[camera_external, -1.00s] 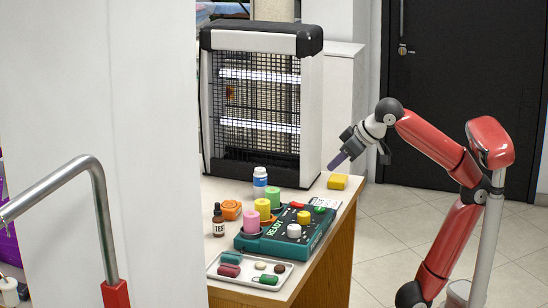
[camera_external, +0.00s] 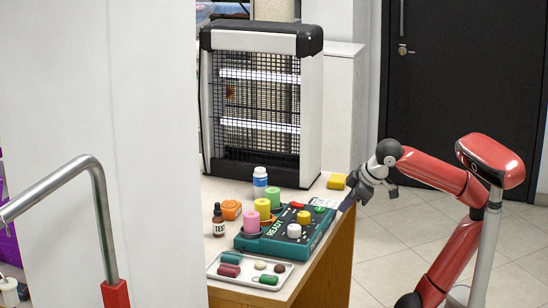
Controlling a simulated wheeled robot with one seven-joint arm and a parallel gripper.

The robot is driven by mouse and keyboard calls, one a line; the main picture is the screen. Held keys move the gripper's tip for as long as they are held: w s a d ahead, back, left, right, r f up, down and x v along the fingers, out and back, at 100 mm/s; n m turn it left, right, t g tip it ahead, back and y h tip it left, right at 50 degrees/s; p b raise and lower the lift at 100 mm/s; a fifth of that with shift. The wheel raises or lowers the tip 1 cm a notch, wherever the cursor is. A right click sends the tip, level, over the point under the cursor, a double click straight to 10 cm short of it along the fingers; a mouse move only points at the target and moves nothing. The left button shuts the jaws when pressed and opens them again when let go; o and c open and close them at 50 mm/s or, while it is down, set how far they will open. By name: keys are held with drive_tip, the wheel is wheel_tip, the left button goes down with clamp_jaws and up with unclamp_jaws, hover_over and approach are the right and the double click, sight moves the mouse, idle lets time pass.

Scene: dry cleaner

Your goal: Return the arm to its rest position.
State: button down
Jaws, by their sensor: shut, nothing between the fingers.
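My gripper (camera_external: 348,202) hangs at the right edge of the table (camera_external: 328,262), with its dark fingertips angled down and to the left. It is shut and empty. The red arm reaches to it from the right with a bent elbow. The fingertips are close to the table's corner in the picture, just right of the green READY device (camera_external: 272,243). Whether they are over the table or in front of its edge is hard to tell.
A caged heater-like unit (camera_external: 262,100) stands behind.

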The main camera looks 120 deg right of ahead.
wheel_tip(320, 180, down, 6)
drive_tip(key=s+f+n+b, duration=0.1)
drive_tip(key=n, duration=0.1)
drive_tip(key=w+a+f+n+y+p, duration=0.2)
drive_tip(key=w+a+f+p, duration=0.1)
drive_tip(key=a, duration=0.6)
drive_tip(key=w+a+f+n+t+y+p, duration=0.1)
drive_tip(key=w+a+f+y+p, duration=0.2)
drive_tip(key=a+f, duration=0.4)
drive_tip(key=shift+w+a+n+t+p, duration=0.35)
drive_tip(key=shift+w+a+p, duration=0.3)
drive_tip(key=shift+w+a, duration=0.45)
drive_tip(key=shift+s+r, duration=0.1)
